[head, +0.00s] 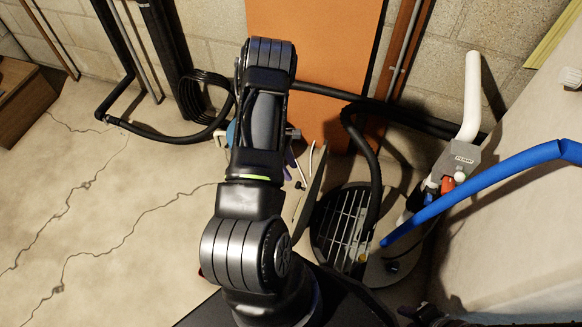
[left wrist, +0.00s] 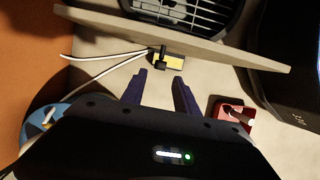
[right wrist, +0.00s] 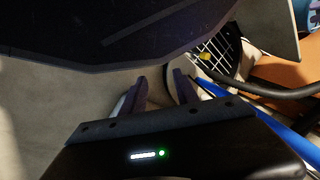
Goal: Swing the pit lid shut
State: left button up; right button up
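The pit lid (head: 313,195) is a thin board standing on edge at the left of the round pit, seen nearly edge-on in the head view. The pit's barred grate (head: 343,222) lies uncovered. In the left wrist view the lid (left wrist: 170,33) crosses the top, with the grate (left wrist: 185,14) behind it. My left gripper (head: 296,165) is mostly hidden by its own arm, left of the lid. Its fingers (left wrist: 160,85) are apart, empty and clear of the lid. My right gripper (right wrist: 161,82) is open and empty; the grate (right wrist: 217,55) shows beyond it.
A black hose (head: 372,170) runs into the pit. A blue pipe (head: 480,190) and a white pipe (head: 471,95) stand at the right, beside the pale cabinet (head: 530,190). A red object (left wrist: 232,113) lies on the floor. Open floor (head: 110,200) is at the left.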

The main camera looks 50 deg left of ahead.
aim_at(297, 184)
pick_arm(q)
jog(key=shift+f, duration=0.15)
jog(key=b+x, duration=0.5)
jog(key=x, duration=0.3)
jog(key=shift+f, duration=0.15)
jog(key=shift+r, duration=0.3)
jog(key=shift+c, duration=0.6)
grip_shut()
